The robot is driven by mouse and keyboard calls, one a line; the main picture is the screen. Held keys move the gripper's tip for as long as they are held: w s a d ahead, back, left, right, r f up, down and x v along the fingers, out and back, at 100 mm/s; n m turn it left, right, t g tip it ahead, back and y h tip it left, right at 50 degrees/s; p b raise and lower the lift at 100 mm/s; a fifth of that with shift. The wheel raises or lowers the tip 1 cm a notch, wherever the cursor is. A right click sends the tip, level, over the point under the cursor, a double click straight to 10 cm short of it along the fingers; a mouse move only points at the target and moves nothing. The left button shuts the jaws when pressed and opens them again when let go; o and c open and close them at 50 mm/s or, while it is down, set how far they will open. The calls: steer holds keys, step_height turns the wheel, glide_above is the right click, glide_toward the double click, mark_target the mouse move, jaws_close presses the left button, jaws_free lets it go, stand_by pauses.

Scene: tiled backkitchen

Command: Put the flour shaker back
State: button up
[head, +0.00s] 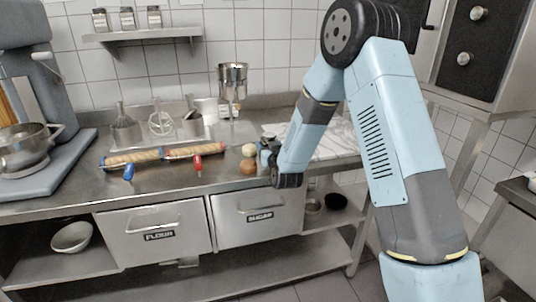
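I cannot pick out the flour shaker with certainty. Three small lidded jars (127,18) stand in a row on the wall shelf (150,36) at the upper left, and one of them may be a shaker. My gripper (264,158) is low over the right part of the steel counter, just right of two small round items, a pale one (249,150) and a brown one (248,168). Its fingers are small and partly hidden by my arm, so I cannot tell whether they are open or hold something.
A metal funnel (232,80) and utensil pots (126,130) stand behind. A mixer (40,100) is left, a marble board (325,140) right. Flour (155,222) and sugar (258,205) drawers are below.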

steer(key=shift+w+f, duration=0.25)
steer(key=shift+f, duration=1.45)
steer(key=shift+f, duration=0.1)
steer(key=o, duration=0.9)
